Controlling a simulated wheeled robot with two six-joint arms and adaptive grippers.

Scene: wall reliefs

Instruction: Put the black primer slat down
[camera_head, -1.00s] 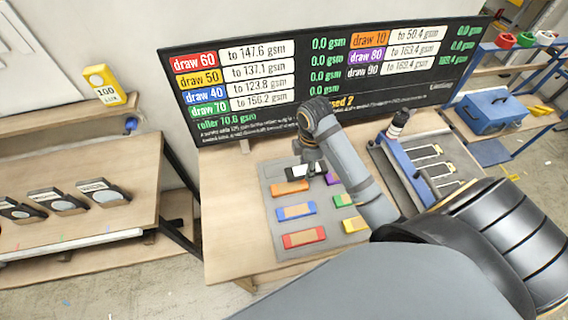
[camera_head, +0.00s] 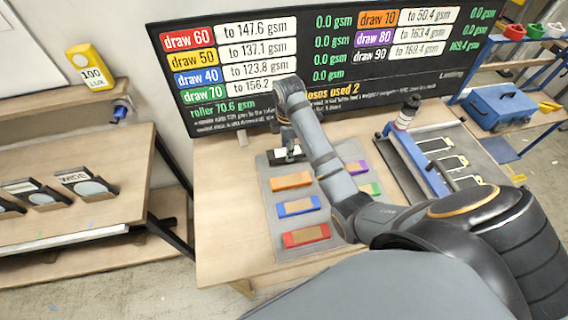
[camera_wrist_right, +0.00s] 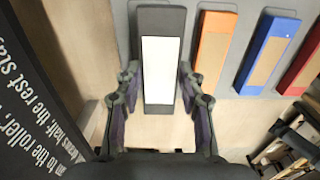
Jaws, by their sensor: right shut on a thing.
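The black primer slat (camera_head: 281,154) has a white label and is at the far left corner of the grey mat (camera_head: 270,203). My right gripper (camera_head: 291,151) is shut on it from above. In the right wrist view the slat (camera_wrist_right: 161,68) lies lengthwise between the two fingers, in line with the row of coloured slats. I cannot tell whether it touches the mat. My left gripper is out of view.
Orange (camera_head: 291,181), blue (camera_head: 298,206) and red slats (camera_head: 305,235) lie on the mat nearer me. A purple slat (camera_head: 356,167) and a green one (camera_head: 371,189) are partly behind my arm. The roller stand (camera_head: 415,160) is at right.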

